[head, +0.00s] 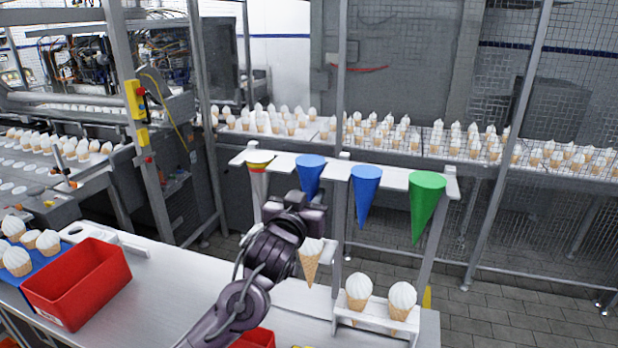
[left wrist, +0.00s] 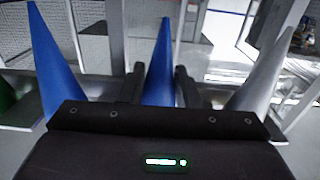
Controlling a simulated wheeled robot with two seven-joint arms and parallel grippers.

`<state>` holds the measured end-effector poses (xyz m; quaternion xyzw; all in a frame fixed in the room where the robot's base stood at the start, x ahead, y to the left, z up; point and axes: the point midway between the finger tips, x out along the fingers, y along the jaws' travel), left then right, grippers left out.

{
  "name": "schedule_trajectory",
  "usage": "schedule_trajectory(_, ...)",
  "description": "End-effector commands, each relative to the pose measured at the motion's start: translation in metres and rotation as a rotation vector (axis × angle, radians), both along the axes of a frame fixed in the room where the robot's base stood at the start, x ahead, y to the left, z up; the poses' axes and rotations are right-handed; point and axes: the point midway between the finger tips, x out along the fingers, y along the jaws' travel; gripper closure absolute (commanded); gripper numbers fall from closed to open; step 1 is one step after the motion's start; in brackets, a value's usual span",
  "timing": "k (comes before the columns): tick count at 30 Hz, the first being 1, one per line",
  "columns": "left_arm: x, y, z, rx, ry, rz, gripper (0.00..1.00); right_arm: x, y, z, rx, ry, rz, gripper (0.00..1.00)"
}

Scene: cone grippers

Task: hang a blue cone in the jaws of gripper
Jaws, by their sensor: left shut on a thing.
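A white rail (head: 390,177) holds a row of hanging cones, points down. A silver cone with a striped top (head: 258,170) is at the left, then a blue cone (head: 311,166), a second blue cone (head: 365,190) and a green cone (head: 426,202). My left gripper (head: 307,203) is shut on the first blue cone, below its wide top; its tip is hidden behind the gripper. That cone also shows between the fingers in the left wrist view (left wrist: 160,65), in line with its neighbours and level with the rail. My right gripper is not in view.
An ice-cream cone (head: 311,258) is just right of my arm. Two more stand in a white holder (head: 370,326) at the front. A red bin (head: 80,285) and a blue tray (head: 50,278) are at the left. A mesh fence stands behind.

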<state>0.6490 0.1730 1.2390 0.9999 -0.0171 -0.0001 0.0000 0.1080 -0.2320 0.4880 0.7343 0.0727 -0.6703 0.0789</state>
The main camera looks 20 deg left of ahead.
Motion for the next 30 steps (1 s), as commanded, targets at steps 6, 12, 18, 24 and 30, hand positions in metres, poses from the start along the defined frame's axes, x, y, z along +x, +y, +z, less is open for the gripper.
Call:
schedule_trajectory(6,0.000,0.000,0.002,0.000,-0.001,0.000,0.88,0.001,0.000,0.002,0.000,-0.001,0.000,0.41)
schedule_trajectory(12,-0.001,0.000,0.002,0.000,0.000,0.000,0.88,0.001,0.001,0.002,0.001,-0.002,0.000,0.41)
schedule_trajectory(18,-0.010,0.000,0.002,-0.001,0.000,0.000,0.88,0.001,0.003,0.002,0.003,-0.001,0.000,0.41)
schedule_trajectory(24,-0.020,0.001,0.002,0.000,-0.001,0.000,0.88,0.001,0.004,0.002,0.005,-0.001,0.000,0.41)
schedule_trajectory(30,-0.030,0.001,0.002,-0.001,0.000,0.001,0.88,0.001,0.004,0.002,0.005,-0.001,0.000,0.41)
